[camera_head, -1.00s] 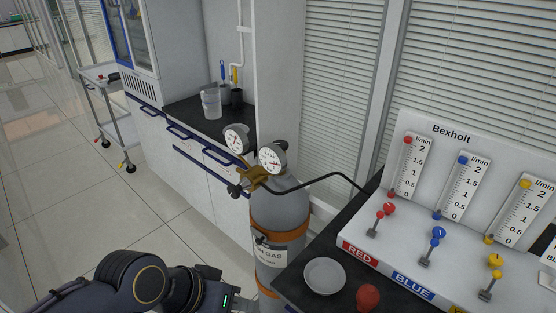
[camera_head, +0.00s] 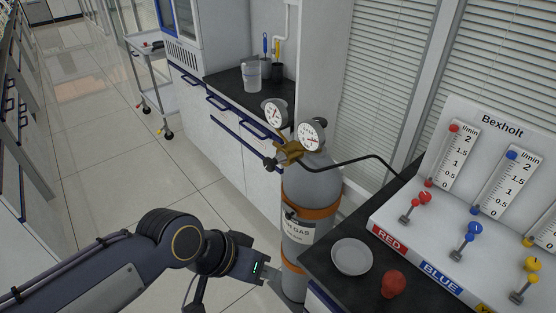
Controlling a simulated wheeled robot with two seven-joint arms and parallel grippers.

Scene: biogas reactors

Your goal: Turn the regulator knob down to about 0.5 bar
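The brass regulator (camera_head: 288,152) sits on top of the grey gas cylinder (camera_head: 312,185). Its dark knob (camera_head: 270,164) sticks out on the left side. Two round white-faced gauges, a left one (camera_head: 275,113) and a right one (camera_head: 312,135), stand above it; their readings are too small to tell. My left gripper (camera_head: 277,279) is low, beside the lower part of the cylinder and well below the knob. Its fingertips are hard to make out, so I cannot tell if it is open or shut. My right gripper is out of view.
A dark bench on the right carries a white dish (camera_head: 352,257), a red object (camera_head: 393,284) and the flowmeter panel (camera_head: 455,215) with red, blue and yellow valves. A black hose (camera_head: 352,160) runs from the regulator towards it. Cabinets stand behind; floor at left is clear.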

